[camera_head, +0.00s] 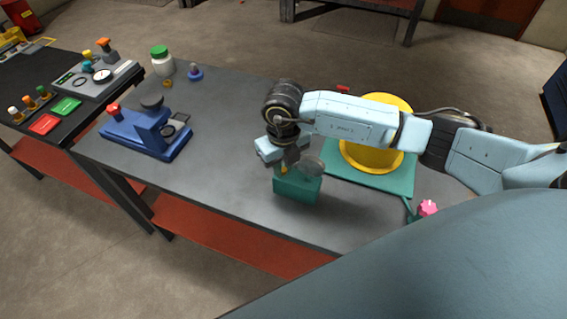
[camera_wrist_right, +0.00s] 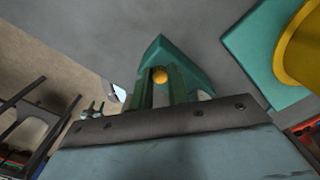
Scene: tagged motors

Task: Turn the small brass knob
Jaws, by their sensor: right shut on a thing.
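The small brass knob (camera_wrist_right: 160,75) is a yellow-gold ball on a green block. In the right wrist view it sits between the two fingers of my right gripper (camera_wrist_right: 161,86), which is shut on it. In the head view the green block (camera_head: 298,188) stands near the table's front edge. My right gripper (camera_head: 286,165) reaches down onto it from above, and only a bit of the knob (camera_head: 284,170) shows there. The gripper hides part of the block's top. My left gripper is in neither view.
A yellow cylinder on a teal base (camera_head: 365,178) stands right of the block, partly behind my right arm. A blue device (camera_head: 145,136) with a red knob, a white jar with a green lid (camera_head: 162,62) and a pink knob (camera_head: 427,208) are also there.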

